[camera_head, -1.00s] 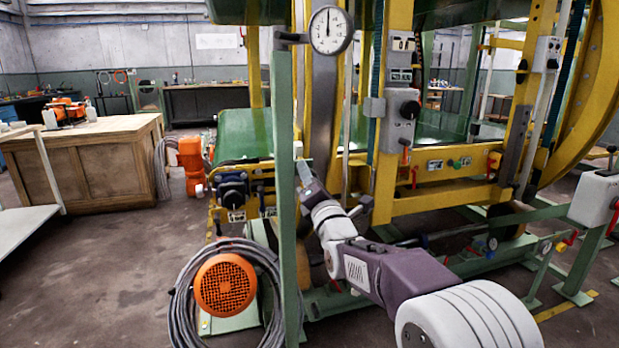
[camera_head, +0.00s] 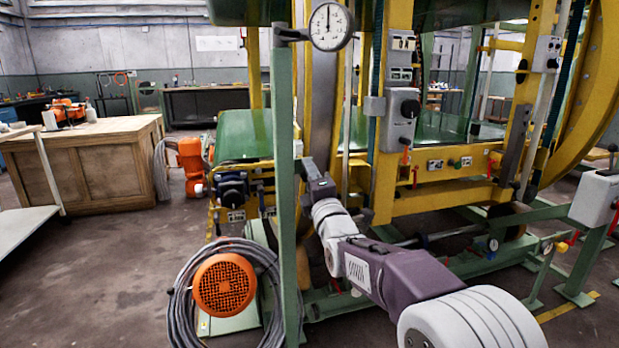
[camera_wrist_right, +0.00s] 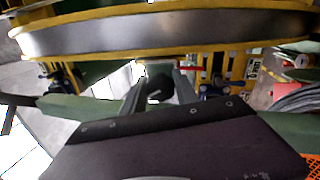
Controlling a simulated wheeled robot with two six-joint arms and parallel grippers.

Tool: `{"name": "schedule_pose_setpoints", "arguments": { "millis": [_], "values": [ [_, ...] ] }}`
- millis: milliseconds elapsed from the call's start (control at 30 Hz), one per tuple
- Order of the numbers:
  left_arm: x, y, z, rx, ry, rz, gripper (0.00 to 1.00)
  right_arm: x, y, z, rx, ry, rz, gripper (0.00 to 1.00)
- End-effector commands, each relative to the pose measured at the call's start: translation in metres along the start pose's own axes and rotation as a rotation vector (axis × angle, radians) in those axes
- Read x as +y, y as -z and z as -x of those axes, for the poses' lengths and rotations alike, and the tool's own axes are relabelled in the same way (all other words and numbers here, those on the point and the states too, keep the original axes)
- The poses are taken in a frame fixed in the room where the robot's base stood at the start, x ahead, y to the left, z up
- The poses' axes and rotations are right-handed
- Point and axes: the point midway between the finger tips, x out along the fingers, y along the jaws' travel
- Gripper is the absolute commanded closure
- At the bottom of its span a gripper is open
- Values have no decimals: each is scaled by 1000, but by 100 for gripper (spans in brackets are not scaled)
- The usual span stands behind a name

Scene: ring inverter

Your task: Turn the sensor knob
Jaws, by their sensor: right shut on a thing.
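My right gripper (camera_head: 309,166) reaches in from the lower right, its tip close to the green upright post. In the right wrist view, the two fingers of the gripper (camera_wrist_right: 158,90) close around a dark, roundish knob-like part (camera_wrist_right: 158,80). I take this for the sensor knob; its markings are not readable. In the head view the held part is hidden by the gripper and post. A dial gauge (camera_head: 329,27) with a white face is fixed at the top of the post. My left gripper is not in view.
The green post (camera_head: 284,200) stands just left of my right gripper. The yellow machine frame (camera_head: 440,201) is behind and to the right. A grey box with a black knob (camera_head: 410,108) is on it. An orange motor (camera_head: 224,284) with coiled cable sits low left. The left floor is open.

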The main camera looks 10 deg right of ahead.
Motion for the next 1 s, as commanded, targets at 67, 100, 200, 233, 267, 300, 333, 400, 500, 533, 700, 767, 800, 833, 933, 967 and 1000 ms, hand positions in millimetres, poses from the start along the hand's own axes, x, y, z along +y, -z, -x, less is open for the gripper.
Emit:
{"name": "schedule_pose_setpoints", "arguments": {
  "millis": [67,100,200,233,267,300,333,400,500,533,700,767,800,833,933,967,1000],
  "values": [
    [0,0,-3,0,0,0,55,-2,0,0,0,3,-67,100],
    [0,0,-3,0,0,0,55,-2,0,0,0,4,-101,100],
    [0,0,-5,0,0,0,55,-3,0,0,0,5,-182,100],
    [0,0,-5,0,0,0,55,-3,0,0,0,5,-205,100],
    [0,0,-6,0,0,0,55,-3,0,0,0,5,-226,100],
    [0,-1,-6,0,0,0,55,-3,0,0,0,5,-253,100],
    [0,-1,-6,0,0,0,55,-3,0,0,0,5,-273,100],
    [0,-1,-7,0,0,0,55,-3,1,0,0,6,-313,100],
    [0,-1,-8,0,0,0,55,-3,1,0,0,6,-363,100],
    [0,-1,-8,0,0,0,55,-3,1,0,0,7,-374,100],
    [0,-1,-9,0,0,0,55,-3,1,0,0,8,-426,100],
    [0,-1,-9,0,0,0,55,-3,1,0,0,8,-437,100],
    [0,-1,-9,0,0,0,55,-3,1,0,0,8,-443,100],
    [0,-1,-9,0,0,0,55,-3,1,0,0,8,-447,100],
    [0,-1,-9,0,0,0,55,-3,1,0,0,9,-453,100],
    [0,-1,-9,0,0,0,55,-3,1,0,0,9,-454,100],
    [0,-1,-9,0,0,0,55,-3,1,0,0,9,-455,100]
  ]
}}
